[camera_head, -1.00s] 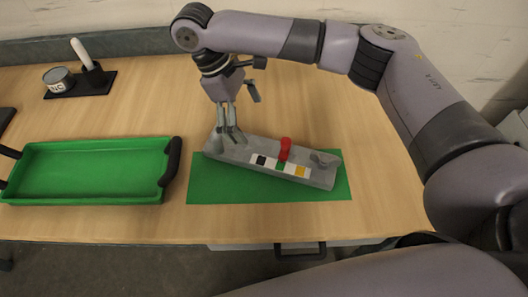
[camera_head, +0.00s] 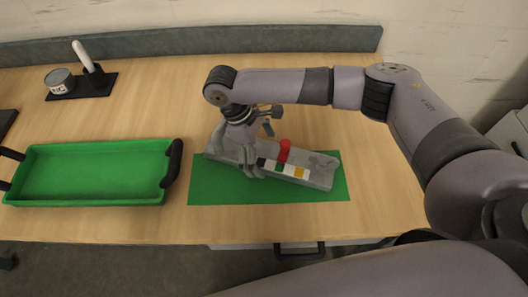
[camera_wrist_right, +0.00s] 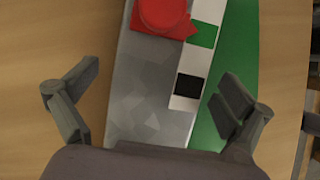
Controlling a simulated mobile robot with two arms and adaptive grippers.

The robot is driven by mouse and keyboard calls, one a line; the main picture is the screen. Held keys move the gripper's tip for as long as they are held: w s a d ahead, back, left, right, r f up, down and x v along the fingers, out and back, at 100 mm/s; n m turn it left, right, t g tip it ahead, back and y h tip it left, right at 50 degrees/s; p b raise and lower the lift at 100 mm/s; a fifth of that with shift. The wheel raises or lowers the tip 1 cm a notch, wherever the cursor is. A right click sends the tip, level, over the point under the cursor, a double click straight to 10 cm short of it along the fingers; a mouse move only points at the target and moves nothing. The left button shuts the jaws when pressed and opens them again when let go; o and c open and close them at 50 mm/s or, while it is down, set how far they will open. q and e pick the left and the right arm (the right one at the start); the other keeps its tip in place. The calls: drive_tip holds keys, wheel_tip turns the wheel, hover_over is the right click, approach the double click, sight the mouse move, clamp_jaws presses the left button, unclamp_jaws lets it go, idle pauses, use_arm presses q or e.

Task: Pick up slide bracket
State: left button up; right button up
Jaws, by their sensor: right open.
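The slide bracket, a long grey bar (camera_head: 318,180), lies on a green mat (camera_head: 200,192). It has a red knob (camera_head: 285,150) and a strip of black, green, white and yellow squares. My right gripper (camera_head: 250,168) is over its left half, left of the red knob, and hides part of it. In the right wrist view the open fingers (camera_wrist_right: 155,108) stand on either side of the grey bar (camera_wrist_right: 150,90), with gaps visible. The red knob is at the top of that view. My left gripper is not in view.
A green tray (camera_head: 100,203) with dark handles stands left of the mat. A can (camera_head: 59,82) and a white-handled item (camera_head: 86,56) sit on a black base at the back left. The table right of the mat is clear.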

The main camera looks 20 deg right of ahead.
drive_tip(key=shift+c, duration=0.5)
drive_tip(key=c, duration=1.9)
drive_tip(key=shift+w+r, duration=0.1)
drive_tip(key=shift+c, duration=0.2)
